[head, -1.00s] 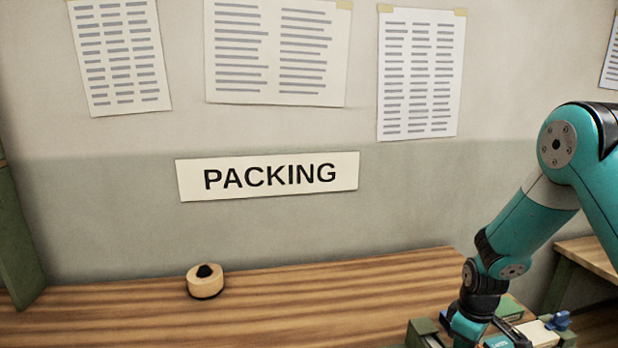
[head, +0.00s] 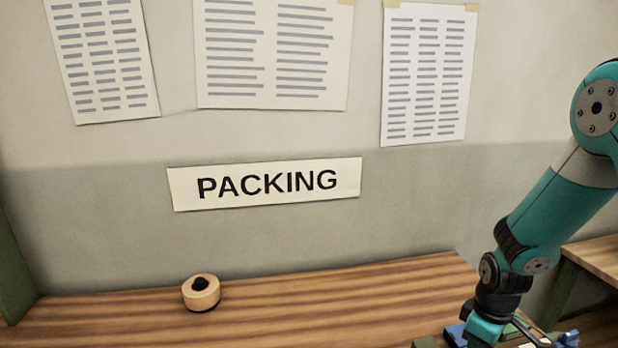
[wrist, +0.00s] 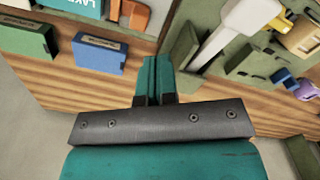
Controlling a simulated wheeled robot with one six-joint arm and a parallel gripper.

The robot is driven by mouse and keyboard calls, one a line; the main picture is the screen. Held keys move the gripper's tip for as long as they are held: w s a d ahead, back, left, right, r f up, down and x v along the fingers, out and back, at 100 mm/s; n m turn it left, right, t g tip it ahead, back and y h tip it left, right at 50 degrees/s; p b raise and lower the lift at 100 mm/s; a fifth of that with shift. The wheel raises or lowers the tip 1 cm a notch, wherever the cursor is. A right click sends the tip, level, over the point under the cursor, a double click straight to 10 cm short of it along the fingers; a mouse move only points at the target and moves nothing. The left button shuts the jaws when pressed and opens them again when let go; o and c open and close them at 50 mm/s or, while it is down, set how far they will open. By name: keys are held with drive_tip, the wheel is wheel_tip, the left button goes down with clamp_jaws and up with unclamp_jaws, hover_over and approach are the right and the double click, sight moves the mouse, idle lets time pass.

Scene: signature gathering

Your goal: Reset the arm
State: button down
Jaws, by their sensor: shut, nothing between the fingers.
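My gripper (wrist: 158,78) shows in the middle of the wrist view, with its teal fingers together and nothing between them. It hangs over the front part of a wooden bench (wrist: 130,101). In the head view my teal arm comes down at the right, and its wrist end is at the bottom edge, so the fingertips are out of that view. The gripper appears apart from the objects around it.
A green box (wrist: 24,40) and a blue box (wrist: 98,53) lie left of my gripper. A white-handled item (wrist: 228,38) and green holders lie to the right. In the head view a tan roll (head: 201,293) sits on mostly clear wood below the PACKING sign (head: 265,183).

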drive_tip(key=s+a+r+y+b, duration=0.25)
drive_tip(key=s+a+r, duration=0.25)
drive_tip(key=a+r, duration=0.6)
drive_tip(key=s+a+r+y+b, duration=0.1)
drive_tip(key=s+a+r, duration=0.2)
drive_tip(key=s, duration=0.5)
drive_tip(key=s+a+r+m+b, duration=0.1)
drive_tip(key=s+a+r, duration=0.3)
drive_tip(key=s, duration=0.4)
drive_tip(key=shift+r+y, duration=0.35)
drive_tip(key=shift+r, duration=0.4)
drive_tip(key=shift+s+a, duration=0.1)
drive_tip(key=shift+a, duration=0.05)
